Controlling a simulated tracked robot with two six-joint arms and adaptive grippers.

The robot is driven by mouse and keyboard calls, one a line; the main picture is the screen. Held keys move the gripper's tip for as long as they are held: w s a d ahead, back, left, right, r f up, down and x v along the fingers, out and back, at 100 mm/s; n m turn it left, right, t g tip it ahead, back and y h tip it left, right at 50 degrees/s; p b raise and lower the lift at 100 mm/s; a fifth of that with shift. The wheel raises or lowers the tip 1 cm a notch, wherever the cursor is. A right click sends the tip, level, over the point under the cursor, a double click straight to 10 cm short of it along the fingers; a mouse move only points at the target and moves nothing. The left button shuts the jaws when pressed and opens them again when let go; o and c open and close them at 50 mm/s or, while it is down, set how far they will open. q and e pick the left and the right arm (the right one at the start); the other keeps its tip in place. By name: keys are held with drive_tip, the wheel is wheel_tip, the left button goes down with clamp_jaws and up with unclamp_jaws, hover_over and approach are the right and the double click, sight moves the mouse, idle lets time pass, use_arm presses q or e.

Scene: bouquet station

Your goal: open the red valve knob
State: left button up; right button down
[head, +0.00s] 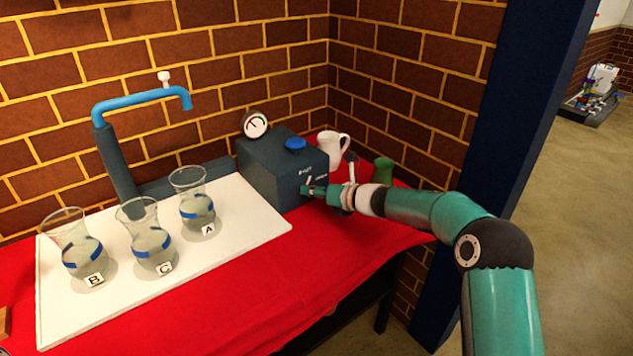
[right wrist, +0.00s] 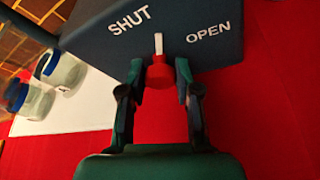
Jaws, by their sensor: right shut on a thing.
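The red valve knob (right wrist: 159,76) is on the face of a dark blue box (head: 268,168), which also fills the top of the right wrist view (right wrist: 90,45). The knob's white pointer (right wrist: 158,44) stands between the words SHUT on the left and OPEN on the right. My right gripper (right wrist: 157,78) is shut on the knob, with one finger at each side. In the head view my right gripper (head: 312,190) is at the box's front, and the knob is hidden there. My left gripper is not in view.
A gauge (head: 255,125) and a blue cap (head: 295,144) top the box. Glass vases A (head: 196,205), B (head: 72,240) and C (head: 146,240) stand on a white board (head: 240,238) by a blue spout (head: 140,101). A white jug (head: 328,146) and green vase (head: 383,171) are behind my arm.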

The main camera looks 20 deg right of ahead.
drive_tip(key=shift+w+d+r+m+y+p, duration=0.1)
drive_tip(key=shift+d+m+y+p, duration=0.45)
drive_tip(key=shift+m+p, duration=0.35)
drive_tip(key=shift+a+m+y, duration=0.1)
drive_tip(key=shift+m+y, duration=0.45)
drive_tip(key=shift+m, duration=0.25)
drive_tip(key=shift+f+m, duration=0.25)
drive_tip(key=shift+m, duration=0.45)
drive_tip(key=shift+f+m+t+y+b, duration=0.15)
drive_tip(key=shift+m+t+y+b, duration=0.15)
drive_tip(key=shift+m+y+b, duration=0.6)
use_arm(q)
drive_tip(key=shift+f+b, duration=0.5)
drive_tip(key=shift+b, duration=0.4)
use_arm(e)
drive_tip(key=shift+m+t+y, duration=0.4)
drive_tip(key=shift+m, duration=1.3)
drive_tip(key=c, duration=0.8)
unclamp_jaws()
drive_tip(key=shift+w+f, duration=0.1)
drive_tip(key=shift+c, duration=0.2)
drive_tip(key=shift+a, duration=0.1)
